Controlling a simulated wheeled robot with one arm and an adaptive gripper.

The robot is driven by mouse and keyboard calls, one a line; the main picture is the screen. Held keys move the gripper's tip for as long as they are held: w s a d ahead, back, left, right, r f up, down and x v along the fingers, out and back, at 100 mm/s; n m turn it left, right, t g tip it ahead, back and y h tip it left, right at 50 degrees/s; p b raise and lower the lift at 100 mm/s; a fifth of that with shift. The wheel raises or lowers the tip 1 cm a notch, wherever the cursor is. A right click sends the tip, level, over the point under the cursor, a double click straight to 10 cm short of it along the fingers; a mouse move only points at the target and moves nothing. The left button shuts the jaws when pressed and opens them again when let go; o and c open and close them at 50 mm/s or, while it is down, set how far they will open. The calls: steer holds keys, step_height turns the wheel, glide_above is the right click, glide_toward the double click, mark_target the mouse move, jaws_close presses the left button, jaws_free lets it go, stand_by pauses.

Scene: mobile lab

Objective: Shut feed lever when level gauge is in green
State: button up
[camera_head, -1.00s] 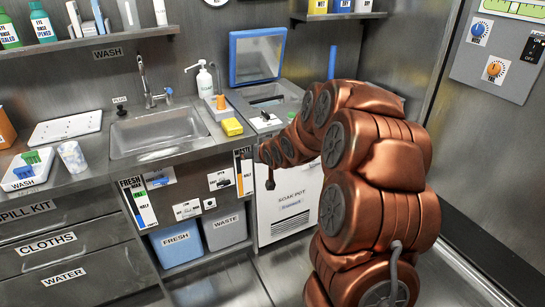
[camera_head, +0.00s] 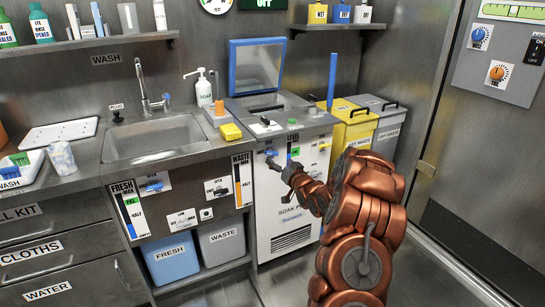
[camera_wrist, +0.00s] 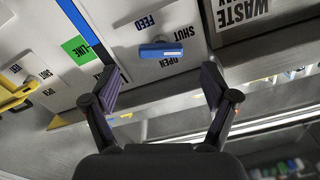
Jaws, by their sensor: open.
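The feed lever (camera_wrist: 160,49) is a blue handle on a white panel, lying roughly crosswise between the SHUT and OPEN labels. The wrist view shows it upside down. In the head view it is a small blue spot (camera_head: 270,152) on the soak pot's front. The level gauge (camera_wrist: 86,25) beside it is a blue strip running alongside a green band (camera_wrist: 80,47); the strip's end near my finger is unclear. The gauge also shows in the head view (camera_head: 290,146). My gripper (camera_wrist: 162,80) is open and empty, its fingers apart on either side of the lever's line, short of it.
The soak pot (camera_head: 290,235) has a raised blue-framed lid (camera_head: 256,65). A yellow bin (camera_head: 352,118) and a grey bin (camera_head: 391,130) stand to its right. The sink (camera_head: 155,137) and a yellow sponge (camera_head: 231,132) are on the left. Floor is free at front right.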

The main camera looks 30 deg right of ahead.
mark_target(273, 154)
steer(key=w, duration=0.4)
steer(key=shift+w+d+r, duration=0.1)
steer(key=shift+w+d, duration=0.15)
steer(key=shift+w, duration=1)
